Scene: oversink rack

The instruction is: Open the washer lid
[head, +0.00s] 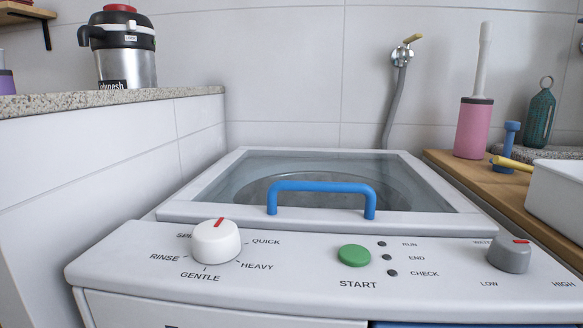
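The washer (120,262) fills the lower part of the head view. Its lid (436,217) has a white frame around a glass pane and lies shut on top. Through the glass the round drum opening shows. A blue bar handle (322,187) stands up along the lid's front edge. The front panel carries a white dial (217,241), a green START button (354,256), several small dark lights and a grey knob (511,254). My gripper is not in this view.
A speckled counter (60,104) with a red-topped steel jug (121,48) is at left. A tap with hose (402,55) is behind. Above the lid is clear.

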